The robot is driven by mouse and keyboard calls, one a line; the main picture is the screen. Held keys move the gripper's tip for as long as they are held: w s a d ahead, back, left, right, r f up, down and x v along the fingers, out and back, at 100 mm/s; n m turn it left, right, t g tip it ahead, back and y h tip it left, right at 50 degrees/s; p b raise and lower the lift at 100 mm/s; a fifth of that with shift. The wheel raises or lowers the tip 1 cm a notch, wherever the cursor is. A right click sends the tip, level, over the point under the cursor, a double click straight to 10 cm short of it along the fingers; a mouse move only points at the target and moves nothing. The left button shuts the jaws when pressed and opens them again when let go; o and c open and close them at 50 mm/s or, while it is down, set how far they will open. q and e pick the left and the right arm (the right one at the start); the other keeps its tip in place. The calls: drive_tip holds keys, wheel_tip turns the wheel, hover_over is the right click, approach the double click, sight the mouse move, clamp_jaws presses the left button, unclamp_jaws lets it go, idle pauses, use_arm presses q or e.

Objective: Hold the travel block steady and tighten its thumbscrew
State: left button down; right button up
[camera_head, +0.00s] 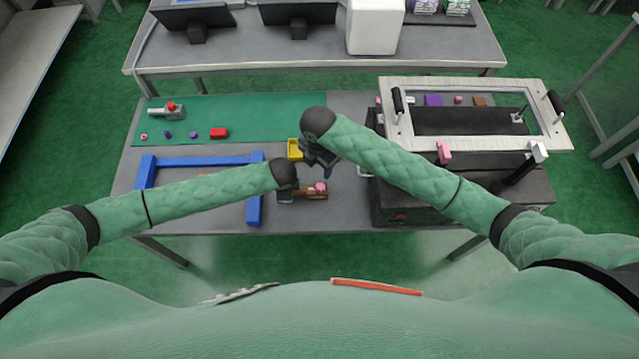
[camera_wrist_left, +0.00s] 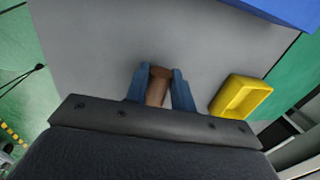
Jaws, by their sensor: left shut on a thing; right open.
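The travel block (camera_head: 309,194) is a brown piece near the front of the grey table in the head view. A pink knob that looks like its thumbscrew (camera_head: 320,187) sits at its right end. My left gripper (camera_head: 293,195) is shut on the block's left part. In the left wrist view the brown block (camera_wrist_left: 157,88) shows between my two blue-grey fingers, and the thumbscrew cannot be made out. My right gripper (camera_head: 326,170) is open and empty, just above and behind the thumbscrew, apart from it.
A yellow tray (camera_head: 294,150) stands behind my left gripper. A blue frame (camera_head: 205,162) lies to the left. A dark box fixture (camera_head: 400,208) with a pale frame (camera_head: 480,84) is at right. A green mat (camera_head: 260,115) holds small parts. Bare table lies around the block.

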wheel_tip(320, 180, down, 12)
drive_tip(key=shift+d+f, duration=0.1)
drive_tip(key=shift+d, duration=0.05)
idle(0.5)
drive_tip(key=c, duration=1)
drive_tip(key=shift+m, duration=0.3)
